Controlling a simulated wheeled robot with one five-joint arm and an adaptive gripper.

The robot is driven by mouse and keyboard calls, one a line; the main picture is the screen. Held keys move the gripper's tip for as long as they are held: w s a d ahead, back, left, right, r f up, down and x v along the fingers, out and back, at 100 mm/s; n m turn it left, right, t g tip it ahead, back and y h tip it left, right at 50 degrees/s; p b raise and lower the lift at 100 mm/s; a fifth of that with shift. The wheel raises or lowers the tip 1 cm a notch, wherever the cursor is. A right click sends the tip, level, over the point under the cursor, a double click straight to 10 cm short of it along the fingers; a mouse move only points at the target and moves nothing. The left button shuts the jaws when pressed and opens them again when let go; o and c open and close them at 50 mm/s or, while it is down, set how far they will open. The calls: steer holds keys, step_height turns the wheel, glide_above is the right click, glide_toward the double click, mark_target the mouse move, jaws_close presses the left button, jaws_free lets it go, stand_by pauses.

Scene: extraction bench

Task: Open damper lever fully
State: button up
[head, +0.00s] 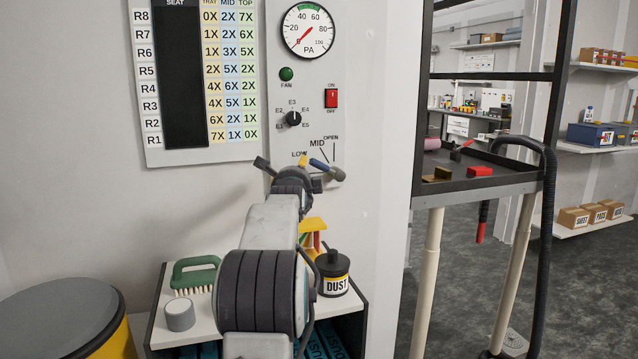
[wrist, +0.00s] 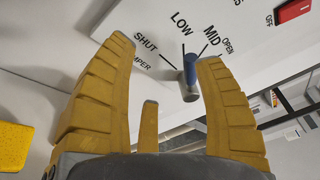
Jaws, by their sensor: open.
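The damper lever (head: 320,166) has a blue shaft and a grey end, and sits at the bottom of the white control panel. LOW, MID and OPEN labels show above it. In the wrist view the lever (wrist: 190,67) stands between my yellow fingers, close to the right one; contact cannot be told. SHUT, LOW, MID and OPEN show around it there, but its exact setting is unclear. My gripper (wrist: 165,52) is open with nothing gripped. In the head view my gripper (head: 290,172) is just left of the lever, partly hidden by my arm.
Above the lever are a fan selector knob (head: 293,119), a red switch (head: 331,98) and a pressure gauge (head: 308,31). A black-framed cart (head: 480,188) stands right.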

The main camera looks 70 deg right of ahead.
mark_target(318, 168)
steer(key=s+d+m+g+h, duration=0.1)
steer(key=s+d+m, duration=0.1)
steer(key=s+d, duration=0.2)
steer(key=shift+s+d, duration=0.1)
steer(key=shift+s, duration=0.05)
steer(key=shift+p+x, duration=1.05)
steer(key=shift+x, duration=1.3)
steer(key=shift+p+x, duration=0.4)
steer(key=shift+x, duration=0.4)
steer(key=shift+c, duration=0.3)
jaws_close()
